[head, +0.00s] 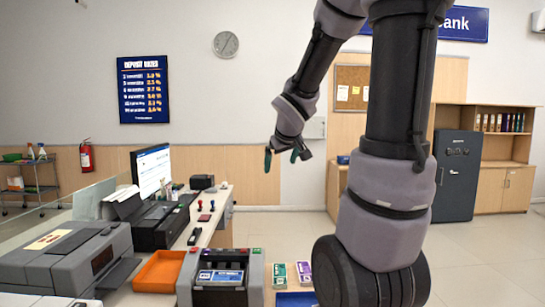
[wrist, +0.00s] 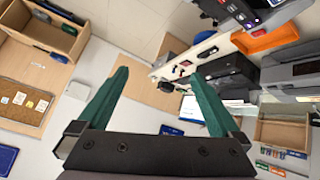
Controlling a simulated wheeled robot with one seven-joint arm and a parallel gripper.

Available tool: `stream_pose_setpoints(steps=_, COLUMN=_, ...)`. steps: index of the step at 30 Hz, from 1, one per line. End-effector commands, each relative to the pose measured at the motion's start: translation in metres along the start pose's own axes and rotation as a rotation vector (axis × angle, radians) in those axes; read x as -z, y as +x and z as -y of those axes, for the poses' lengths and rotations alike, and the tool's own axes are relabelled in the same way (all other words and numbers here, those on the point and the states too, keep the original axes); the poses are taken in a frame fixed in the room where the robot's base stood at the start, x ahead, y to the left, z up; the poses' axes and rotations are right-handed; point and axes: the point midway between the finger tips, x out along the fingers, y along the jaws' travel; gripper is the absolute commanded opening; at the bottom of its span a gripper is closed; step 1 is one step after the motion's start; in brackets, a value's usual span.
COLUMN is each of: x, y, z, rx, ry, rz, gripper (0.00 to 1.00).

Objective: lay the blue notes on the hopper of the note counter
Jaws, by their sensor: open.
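My gripper (head: 285,157) is open and empty, high above and beyond these things. Its green fingers also show in the wrist view (wrist: 160,76).
An orange tray (head: 158,271) lies left of the note counter. A grey printer (head: 70,258), a monitor (head: 152,170) and a dark keyboard unit (head: 160,222) stand further left and behind. A glass pane (head: 60,225) rises at the left. The air around my gripper is clear.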

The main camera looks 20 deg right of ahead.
Motion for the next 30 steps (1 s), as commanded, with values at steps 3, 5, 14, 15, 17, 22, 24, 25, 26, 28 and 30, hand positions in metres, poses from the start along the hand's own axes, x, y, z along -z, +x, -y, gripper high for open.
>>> stream_pose_setpoints(steps=3, x=-0.014, y=-0.051, z=0.007, rx=0.007, ry=0.161, rz=0.032, gripper=1.0)
stream_pose_setpoints(steps=5, x=-0.025, y=-0.075, z=0.015, rx=0.03, ry=0.243, rz=0.057, gripper=1.0)
stream_pose_setpoints(steps=14, x=-0.073, y=-0.168, z=0.075, rx=0.256, ry=0.525, rz=0.17, gripper=1.0)
stream_pose_setpoints(steps=15, x=-0.077, y=-0.175, z=0.081, rx=0.28, ry=0.542, rz=0.18, gripper=1.0)
stream_pose_setpoints(steps=17, x=-0.081, y=-0.183, z=0.088, rx=0.308, ry=0.561, rz=0.192, gripper=1.0)
stream_pose_setpoints(steps=22, x=-0.085, y=-0.19, z=0.094, rx=0.337, ry=0.578, rz=0.206, gripper=1.0)
stream_pose_setpoints(steps=24, x=-0.085, y=-0.19, z=0.094, rx=0.336, ry=0.578, rz=0.206, gripper=1.0)
stream_pose_setpoints(steps=25, x=-0.085, y=-0.19, z=0.094, rx=0.336, ry=0.578, rz=0.206, gripper=1.0)
stream_pose_setpoints(steps=26, x=-0.085, y=-0.19, z=0.094, rx=0.336, ry=0.578, rz=0.205, gripper=1.0)
stream_pose_setpoints(steps=28, x=-0.085, y=-0.19, z=0.094, rx=0.335, ry=0.578, rz=0.205, gripper=1.0)
stream_pose_setpoints(steps=30, x=-0.085, y=-0.19, z=0.094, rx=0.335, ry=0.578, rz=0.205, gripper=1.0)
